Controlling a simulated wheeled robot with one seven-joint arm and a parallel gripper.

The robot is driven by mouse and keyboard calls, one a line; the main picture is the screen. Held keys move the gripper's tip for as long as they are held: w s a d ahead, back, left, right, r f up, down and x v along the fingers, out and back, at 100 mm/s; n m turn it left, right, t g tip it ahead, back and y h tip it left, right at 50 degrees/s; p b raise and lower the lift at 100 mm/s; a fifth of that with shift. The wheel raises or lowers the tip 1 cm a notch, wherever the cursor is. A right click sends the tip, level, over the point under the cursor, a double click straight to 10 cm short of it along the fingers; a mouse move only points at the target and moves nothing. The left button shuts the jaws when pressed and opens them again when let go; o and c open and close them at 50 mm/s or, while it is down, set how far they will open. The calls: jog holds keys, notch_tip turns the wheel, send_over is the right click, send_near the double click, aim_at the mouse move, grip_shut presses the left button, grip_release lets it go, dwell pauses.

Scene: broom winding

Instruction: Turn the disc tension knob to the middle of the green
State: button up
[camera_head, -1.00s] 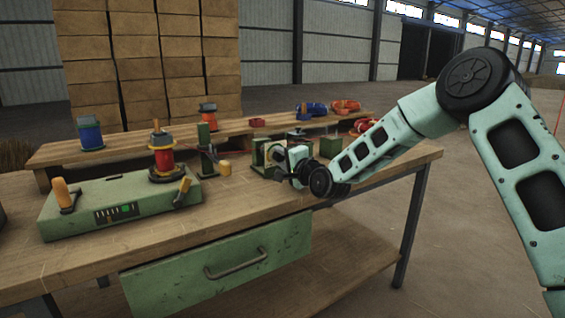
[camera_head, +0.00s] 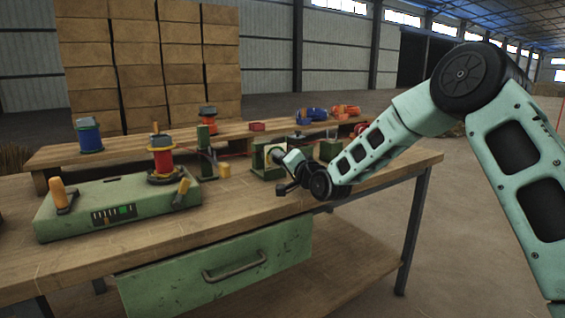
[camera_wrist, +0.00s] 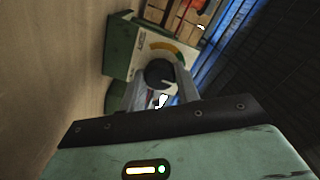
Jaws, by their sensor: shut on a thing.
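The disc tension knob (camera_wrist: 157,72) is a round black knob on the pale dial face (camera_wrist: 143,50) of a green box (camera_wrist: 120,42) in the wrist view. A coloured arc (camera_wrist: 163,47), mostly yellow-orange there, curves past the knob. Its green part and the knob's pointer are too small or covered to read surely. My gripper (camera_wrist: 160,88) is shut on the knob, with a finger at either side. In the head view, the green tension box (camera_head: 258,160) stands at the right of the bench, and my wrist hides its knob.
A green winding unit (camera_head: 110,200) with a red spool (camera_head: 162,158) and yellow-handled levers stands on the left of the bench. A small yellow piece (camera_head: 225,170) lies near the tension box. Motors and parts sit on the rear shelf (camera_head: 130,147). The bench front is clear.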

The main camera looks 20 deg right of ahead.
jog(key=shift+f, duration=0.1)
jog(key=o, duration=1)
jog(key=p+v, duration=0.1)
jog(key=v, duration=1.6)
jog(key=shift+s, duration=0.2)
